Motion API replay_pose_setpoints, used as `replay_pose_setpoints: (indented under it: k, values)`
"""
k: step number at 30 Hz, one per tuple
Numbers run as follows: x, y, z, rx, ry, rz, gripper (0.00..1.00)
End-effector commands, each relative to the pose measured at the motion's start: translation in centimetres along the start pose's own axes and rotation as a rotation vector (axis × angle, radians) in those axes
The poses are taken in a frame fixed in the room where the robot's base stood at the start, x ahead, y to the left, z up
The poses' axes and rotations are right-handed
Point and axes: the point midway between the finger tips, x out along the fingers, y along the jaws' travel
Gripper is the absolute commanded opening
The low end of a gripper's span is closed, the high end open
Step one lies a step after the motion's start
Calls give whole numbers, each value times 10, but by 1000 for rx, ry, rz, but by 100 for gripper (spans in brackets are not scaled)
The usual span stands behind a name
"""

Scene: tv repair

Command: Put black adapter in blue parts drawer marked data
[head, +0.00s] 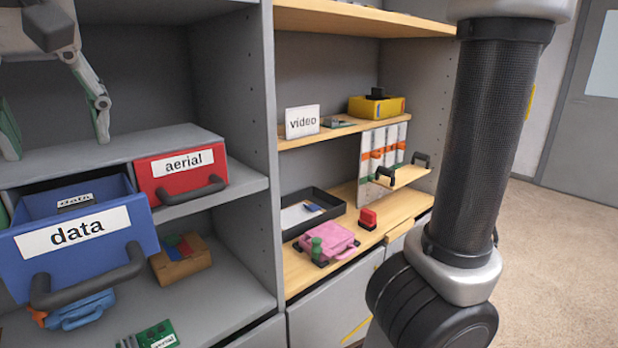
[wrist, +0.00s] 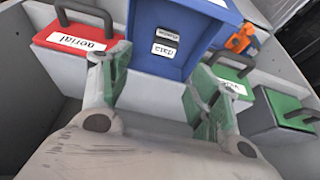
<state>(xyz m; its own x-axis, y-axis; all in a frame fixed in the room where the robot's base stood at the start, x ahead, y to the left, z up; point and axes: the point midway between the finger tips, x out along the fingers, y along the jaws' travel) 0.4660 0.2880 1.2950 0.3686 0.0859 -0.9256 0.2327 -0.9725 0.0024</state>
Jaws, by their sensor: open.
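The blue parts drawer (head: 85,240) marked data is pulled out at the left in the head view, and its inside shows at the top of the wrist view (wrist: 160,65). A small dark piece with a white data label (head: 75,203) lies inside it; it looks like the black adapter, and shows two pale labels in the wrist view (wrist: 165,42). My gripper (head: 57,140) is above and behind the drawer front, its two fingers wide apart and empty. In the wrist view my gripper (wrist: 160,72) has the drawer between and beyond its fingers.
A red drawer (head: 180,172) marked aerial is beside the blue one. Green drawers (wrist: 290,105) show in the wrist view. A pink case (head: 328,242) and black tray (head: 312,212) occupy the right shelf.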

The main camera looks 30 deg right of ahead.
Motion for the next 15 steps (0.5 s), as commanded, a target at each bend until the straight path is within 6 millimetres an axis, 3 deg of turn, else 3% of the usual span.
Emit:
replay_pose_setpoints:
  k: [4, 8, 9, 15]
  values:
    - [21, 62, -19, 28, -24, 19, 62]
    - [48, 156, -25, 59, -56, 34, 62]
    - [55, 186, -21, 70, -63, 35, 62]
    - [83, 303, 23, 124, -76, 40, 62]
